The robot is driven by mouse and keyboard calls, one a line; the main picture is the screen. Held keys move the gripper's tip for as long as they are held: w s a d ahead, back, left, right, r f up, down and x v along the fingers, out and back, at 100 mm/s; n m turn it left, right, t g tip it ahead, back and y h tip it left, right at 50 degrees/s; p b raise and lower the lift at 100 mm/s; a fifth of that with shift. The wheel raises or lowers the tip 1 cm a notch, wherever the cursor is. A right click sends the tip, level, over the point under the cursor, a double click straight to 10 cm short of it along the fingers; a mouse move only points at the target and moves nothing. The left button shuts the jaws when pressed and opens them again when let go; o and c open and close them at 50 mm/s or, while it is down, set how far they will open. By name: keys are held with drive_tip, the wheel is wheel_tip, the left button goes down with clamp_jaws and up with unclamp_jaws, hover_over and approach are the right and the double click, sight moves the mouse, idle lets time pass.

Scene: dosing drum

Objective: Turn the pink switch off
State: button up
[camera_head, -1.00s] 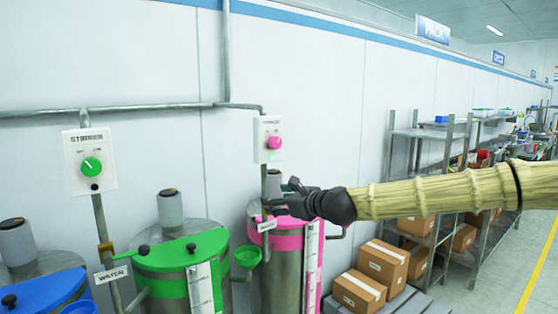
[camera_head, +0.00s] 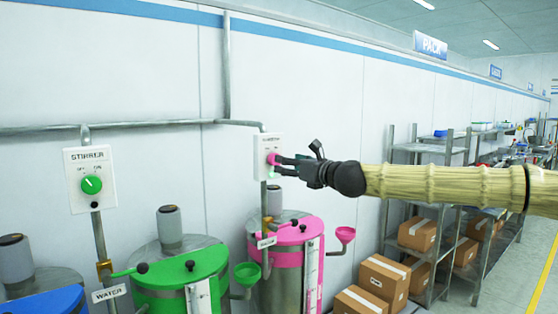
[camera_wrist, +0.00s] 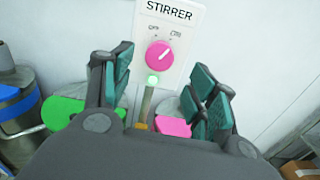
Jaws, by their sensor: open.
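The pink switch is a round knob (camera_wrist: 158,55) on a white wall box (camera_wrist: 178,22) labelled STIRRER. In the wrist view its white pointer line slants to the upper right, towards the right-hand label. A lit green lamp (camera_wrist: 152,80) sits just below it. My gripper (camera_wrist: 163,72) is open, with one finger on each side of the box's lower part, and holds nothing. In the head view the pink knob (camera_head: 271,159) is at the tips of my gripper (camera_head: 287,164), partly hidden; I cannot tell whether they touch.
A pink-lidded drum (camera_head: 287,234) stands below the switch box. A green-lidded drum (camera_head: 180,262) is to its left, under another box with a green knob (camera_head: 92,184). Cardboard boxes (camera_head: 384,277) and metal shelves (camera_head: 430,150) are at the right.

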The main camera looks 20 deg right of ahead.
drive_tip(key=shift+p+x, duration=0.7)
drive_tip(key=shift+x, duration=2.15)
drive_tip(key=c, duration=1)
